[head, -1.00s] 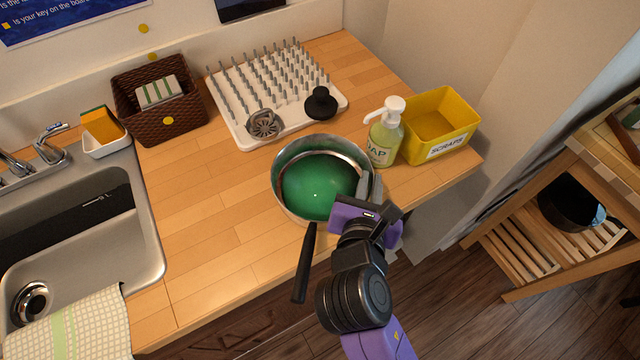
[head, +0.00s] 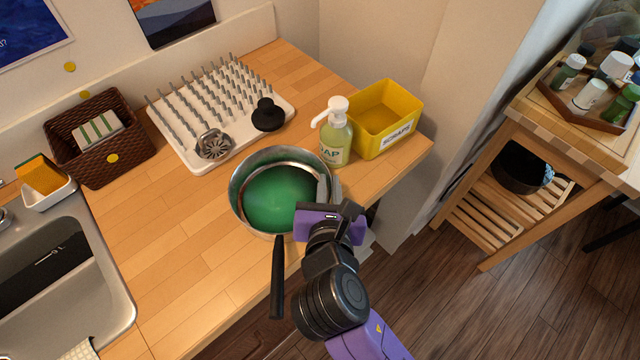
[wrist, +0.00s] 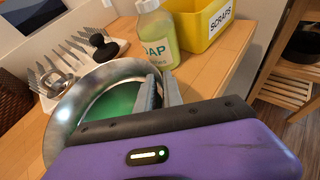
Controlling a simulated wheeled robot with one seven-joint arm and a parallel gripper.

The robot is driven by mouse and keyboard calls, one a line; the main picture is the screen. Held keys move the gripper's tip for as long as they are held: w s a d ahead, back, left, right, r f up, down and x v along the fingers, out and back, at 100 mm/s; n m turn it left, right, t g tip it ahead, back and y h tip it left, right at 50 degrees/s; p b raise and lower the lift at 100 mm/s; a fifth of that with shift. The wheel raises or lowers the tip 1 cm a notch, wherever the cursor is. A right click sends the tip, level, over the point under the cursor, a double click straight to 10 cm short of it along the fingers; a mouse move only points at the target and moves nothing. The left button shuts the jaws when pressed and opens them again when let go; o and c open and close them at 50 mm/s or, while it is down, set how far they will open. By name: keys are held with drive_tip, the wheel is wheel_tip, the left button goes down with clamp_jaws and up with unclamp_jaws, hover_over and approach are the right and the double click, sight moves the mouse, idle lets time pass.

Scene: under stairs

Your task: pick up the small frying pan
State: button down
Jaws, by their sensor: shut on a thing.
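The small frying pan (head: 272,200) is round, with a shiny steel-coloured wall, a green inside and a black handle pointing toward the front edge of the wooden counter (head: 190,235). It looks level, at the counter's front right; whether its base touches the wood I cannot tell. My gripper (head: 329,190) is at the pan's right side, its grey fingers closed on the rim. In the wrist view the pan (wrist: 85,95) is partly hidden by my purple gripper body, and the fingertips (wrist: 160,92) meet at its right wall.
A soap bottle (head: 335,140) stands close behind the pan, beside a yellow scraps bin (head: 385,115). A white drying rack (head: 185,105) holds a strainer (head: 214,146) and black stopper (head: 267,115). The sink (head: 85,270) is left; a wooden shelf unit (head: 500,190) stands right across a floor gap.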

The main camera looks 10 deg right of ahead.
drive_tip(key=shift+r, duration=0.4)
wheel_tip(320, 180, up, 3)
drive_tip(key=shift+f, duration=0.15)
drive_tip(key=s+a+b, duration=0.1)
drive_tip(key=s+a, duration=0.1)
drive_tip(key=s, duration=1.5)
drive_tip(key=shift+s+a, duration=0.35)
drive_tip(key=c, duration=2.1)
unclamp_jaws()
clamp_jaws()
drive_tip(key=shift+s, duration=0.1)
